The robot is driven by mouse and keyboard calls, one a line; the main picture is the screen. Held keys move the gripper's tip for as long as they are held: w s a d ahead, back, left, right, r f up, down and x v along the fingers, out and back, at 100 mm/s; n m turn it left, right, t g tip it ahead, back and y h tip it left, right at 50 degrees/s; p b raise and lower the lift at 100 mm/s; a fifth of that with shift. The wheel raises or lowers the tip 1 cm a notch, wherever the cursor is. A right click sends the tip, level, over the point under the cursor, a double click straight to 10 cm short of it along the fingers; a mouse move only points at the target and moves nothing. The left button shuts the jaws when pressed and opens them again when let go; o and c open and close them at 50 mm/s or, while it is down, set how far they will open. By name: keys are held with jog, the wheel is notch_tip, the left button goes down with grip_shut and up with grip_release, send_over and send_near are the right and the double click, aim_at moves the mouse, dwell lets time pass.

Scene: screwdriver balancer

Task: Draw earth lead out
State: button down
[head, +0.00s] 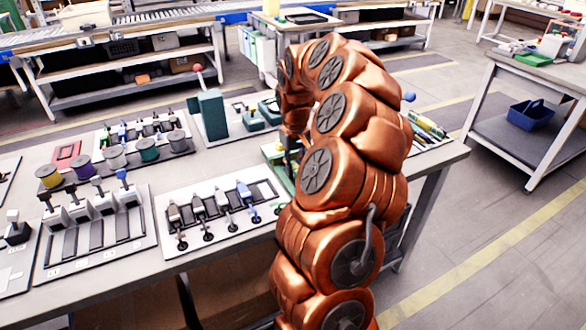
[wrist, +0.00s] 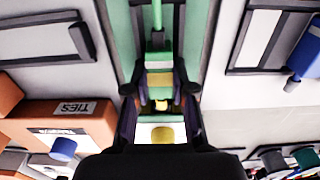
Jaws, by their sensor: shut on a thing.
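The earth lead (wrist: 160,82), a green and yellow piece, lies along the middle of the wrist view. A thin green rod runs from its block toward the top, over a light green strip (wrist: 122,45). My gripper (wrist: 160,112) has its dark fingers on both sides of the lead's yellow part and is shut on it. The near end of the lead is partly hidden by my gripper's dark body. In the head view my copper arm covers most of this spot; only some green shows at its left edge. I cannot tell whether the lead is lifted.
In the wrist view, an orange box marked TIES (wrist: 60,122) is at left and a blue-handled piece (wrist: 305,52) at right. In the head view, the bench holds a rack of tools (head: 222,210), several spools (head: 115,157) and a dark green block (head: 207,115).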

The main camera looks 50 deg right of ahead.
jog(key=shift+s+a+b, duration=0.2)
jog(key=shift+s+b, duration=0.2)
jog(key=shift+s, duration=0.2)
jog(key=shift+s+a+b, duration=0.2)
jog(key=shift+s+b, duration=0.2)
jog(key=shift+s, duration=0.15)
jog(key=c, duration=1)
grip_release()
jog(key=shift+o, duration=0.2)
jog(key=shift+r, duration=0.1)
jog(key=shift+r+p, duration=1.15)
jog(key=shift+r, duration=2.25)
